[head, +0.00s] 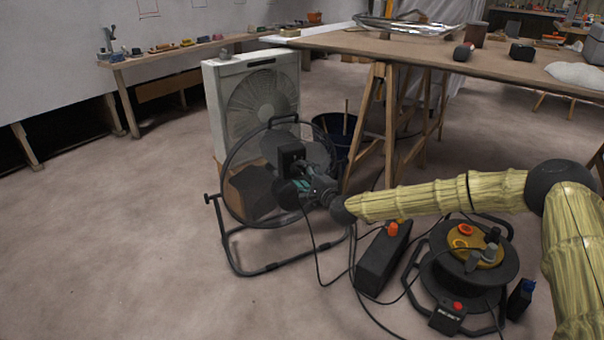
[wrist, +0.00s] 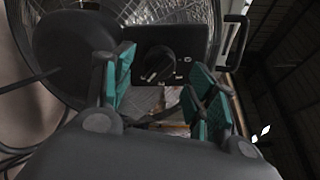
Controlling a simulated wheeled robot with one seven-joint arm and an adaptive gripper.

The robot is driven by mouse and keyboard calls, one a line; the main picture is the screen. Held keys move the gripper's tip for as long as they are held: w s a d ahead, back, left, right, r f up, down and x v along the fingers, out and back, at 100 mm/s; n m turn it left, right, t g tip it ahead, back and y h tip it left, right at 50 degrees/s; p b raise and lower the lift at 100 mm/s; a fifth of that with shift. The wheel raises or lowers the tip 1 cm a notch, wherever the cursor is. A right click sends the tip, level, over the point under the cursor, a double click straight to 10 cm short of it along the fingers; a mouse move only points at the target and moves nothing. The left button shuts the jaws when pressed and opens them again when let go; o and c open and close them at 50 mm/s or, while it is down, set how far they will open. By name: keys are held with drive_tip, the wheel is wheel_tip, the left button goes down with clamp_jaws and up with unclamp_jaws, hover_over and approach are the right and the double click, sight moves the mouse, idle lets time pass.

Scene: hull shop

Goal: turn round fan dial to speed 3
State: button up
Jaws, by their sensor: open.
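The round floor fan (head: 233,185) stands on a dark tube frame on the floor in the head view. Its dark motor box (head: 291,157) faces my gripper (head: 303,185), which is right in front of it. In the wrist view the fan's black control panel (wrist: 182,50) carries a round dark dial (wrist: 158,64) with pale marks around it; I cannot read its setting. My gripper (wrist: 165,95) shows there with teal finger pads spread apart, one on each side below the dial. It is open and empty, and I cannot tell whether it touches the dial.
A white box fan (head: 252,95) stands behind the round fan. A black power box (head: 382,262) and an orange-topped cable reel (head: 466,262) sit on the floor under my arm, with loose cables. A trestle table (head: 440,58) stands behind. Floor to the left is clear.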

drive_tip(key=v, duration=0.9)
drive_tip(key=shift+s+d, duration=0.25)
drive_tip(key=shift+s, duration=0.05)
